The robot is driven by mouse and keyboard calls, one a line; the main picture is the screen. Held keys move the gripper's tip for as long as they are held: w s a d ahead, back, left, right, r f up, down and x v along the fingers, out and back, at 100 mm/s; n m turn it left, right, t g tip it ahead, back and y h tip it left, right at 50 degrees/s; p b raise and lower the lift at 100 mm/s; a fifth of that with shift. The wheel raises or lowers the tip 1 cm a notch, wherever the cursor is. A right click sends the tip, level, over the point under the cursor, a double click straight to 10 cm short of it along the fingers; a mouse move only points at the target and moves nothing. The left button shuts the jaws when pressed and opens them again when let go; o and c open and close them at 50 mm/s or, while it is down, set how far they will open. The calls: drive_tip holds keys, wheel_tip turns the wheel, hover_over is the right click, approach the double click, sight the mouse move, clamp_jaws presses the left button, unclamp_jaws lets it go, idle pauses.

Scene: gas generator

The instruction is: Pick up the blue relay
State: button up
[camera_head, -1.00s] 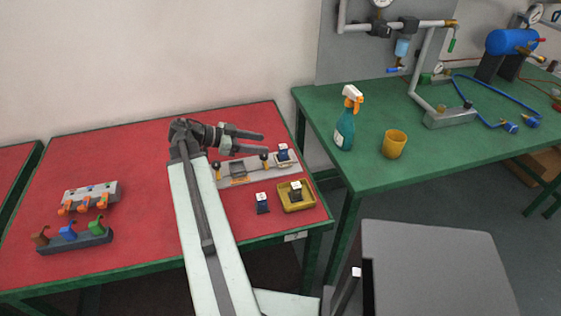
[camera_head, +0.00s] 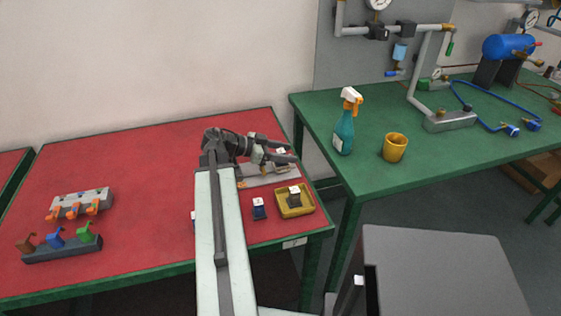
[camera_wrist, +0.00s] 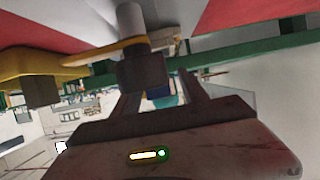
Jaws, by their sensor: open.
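A dark blue relay (camera_head: 259,209) with a white top stands on the red table, left of the yellow tray. A darker relay (camera_head: 294,196) stands in that tray. Another relay (camera_head: 282,151) shows only in part behind my gripper, at the grey fixture. A small bluish piece (camera_head: 193,217) peeks out left of my arm, mostly hidden. I cannot tell for sure which is the blue relay. My gripper (camera_head: 290,153) is open and empty, above the grey fixture.
The yellow tray (camera_head: 281,209) sits near the red table's right edge. The grey fixture (camera_head: 262,177) lies below my gripper. Colored valve racks (camera_head: 62,250) stand at left. A spray bottle (camera_head: 344,134) and yellow cup (camera_head: 395,148) stand on the green table (camera_head: 440,156).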

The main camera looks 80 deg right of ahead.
drive_tip(key=shift+s+d+f, duration=0.2)
drive_tip(key=shift+s, duration=0.25)
clamp_jaws()
drive_tip(key=shift+r, duration=0.1)
wheel_tip(320, 180, up, 10)
drive_tip(key=p, duration=1)
